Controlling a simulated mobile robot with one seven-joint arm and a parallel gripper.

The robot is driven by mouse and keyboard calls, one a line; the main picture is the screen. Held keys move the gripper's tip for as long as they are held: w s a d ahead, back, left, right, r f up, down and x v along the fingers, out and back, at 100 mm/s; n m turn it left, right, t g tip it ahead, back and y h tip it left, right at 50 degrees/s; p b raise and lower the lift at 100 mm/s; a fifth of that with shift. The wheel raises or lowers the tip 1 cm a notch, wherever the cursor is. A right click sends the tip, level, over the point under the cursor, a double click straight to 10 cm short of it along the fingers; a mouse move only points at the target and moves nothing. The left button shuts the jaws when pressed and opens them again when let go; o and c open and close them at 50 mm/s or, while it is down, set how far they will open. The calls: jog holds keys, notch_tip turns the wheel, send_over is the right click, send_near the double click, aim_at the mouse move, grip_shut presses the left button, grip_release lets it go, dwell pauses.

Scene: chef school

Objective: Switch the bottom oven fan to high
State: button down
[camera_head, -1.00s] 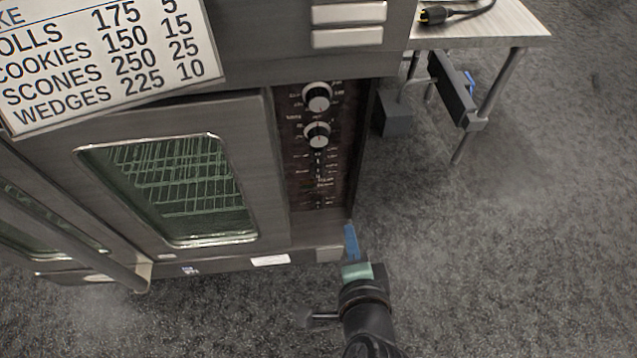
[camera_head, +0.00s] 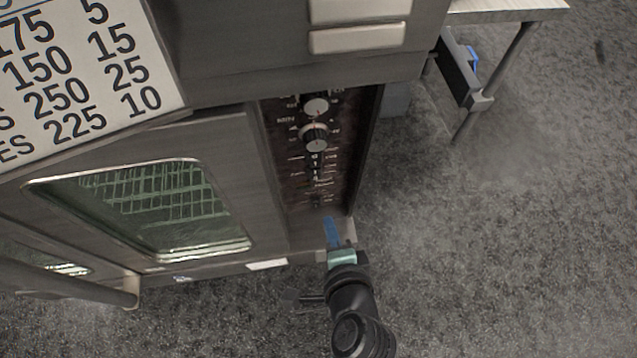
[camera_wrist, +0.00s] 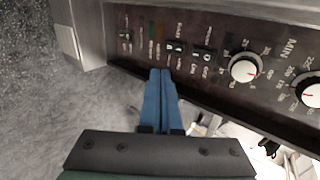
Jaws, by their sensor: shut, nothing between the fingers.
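The bottom oven's dark control panel (camera_head: 310,165) runs down its right side in the head view. It carries two white round knobs, an upper one (camera_head: 316,104) and a lower one (camera_head: 314,137), with small switches (camera_head: 315,170) below them. In the wrist view the panel shows a row of small black switches (camera_wrist: 176,47) beside a white knob (camera_wrist: 245,68). The switch labels are too small to read surely. My gripper (camera_head: 331,222) has blue fingers, shut and empty, near the panel's lower end. In the wrist view its fingertips (camera_wrist: 160,72) point at the switch row; contact cannot be told.
The oven door with a glass window (camera_head: 150,210) is left of the panel, with a long handle (camera_head: 70,283) farther left. A sign (camera_head: 75,75) covers the upper left. A metal table (camera_head: 510,12) stands at the back right. The floor at right is clear.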

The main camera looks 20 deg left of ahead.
aim_at(316, 177)
jog(key=shift+w+a+r+b+x, duration=0.2)
jog(key=shift+b+x, duration=0.6)
jog(key=shift+x, duration=1.35)
jog(key=shift+w+r+b+x, duration=0.1)
jog(key=shift+r+b+x, duration=0.45)
jog(key=shift+x, duration=1.6)
jog(key=shift+w+a+f+b+x, duration=0.1)
jog(key=shift+b+x, duration=0.9)
jog(key=shift+x, duration=1.15)
jog(key=shift+w+a+t+y+b, duration=0.2)
jog(key=shift+t+y+b, duration=0.1)
jog(key=shift+t+b, duration=0.2)
